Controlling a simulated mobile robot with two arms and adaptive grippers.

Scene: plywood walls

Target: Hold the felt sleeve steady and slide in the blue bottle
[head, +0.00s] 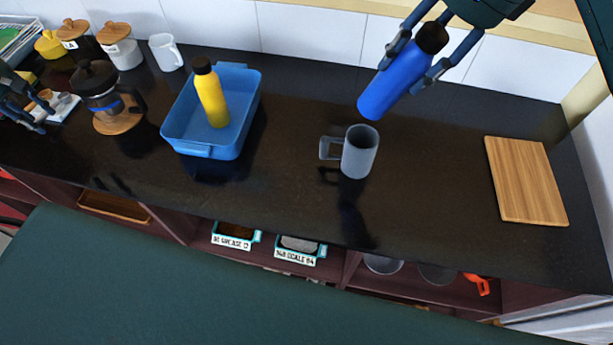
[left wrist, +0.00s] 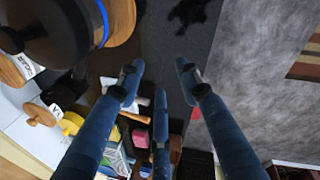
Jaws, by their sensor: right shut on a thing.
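The grey sleeve (head: 359,152) stands upright on the dark counter, with a loop handle on its left side. Its opening faces up. The blue bottle (head: 392,86) with a black cap is held tilted above and to the right of the sleeve, its base pointing down and left. My right gripper (head: 408,68) is shut on the bottle's upper part. The bottle's base is apart from the sleeve. My left gripper (head: 27,106) is at the far left edge, beside the coffee press. In the left wrist view its fingers (left wrist: 160,92) are spread and empty.
A blue tub (head: 170,137) holds a yellow bottle (head: 211,96). The coffee press (head: 103,92) stands on a wooden coaster by my left gripper. Jars and a white mug (head: 166,52) line the back. A wooden board (head: 526,181) lies right. Counter around the sleeve is clear.

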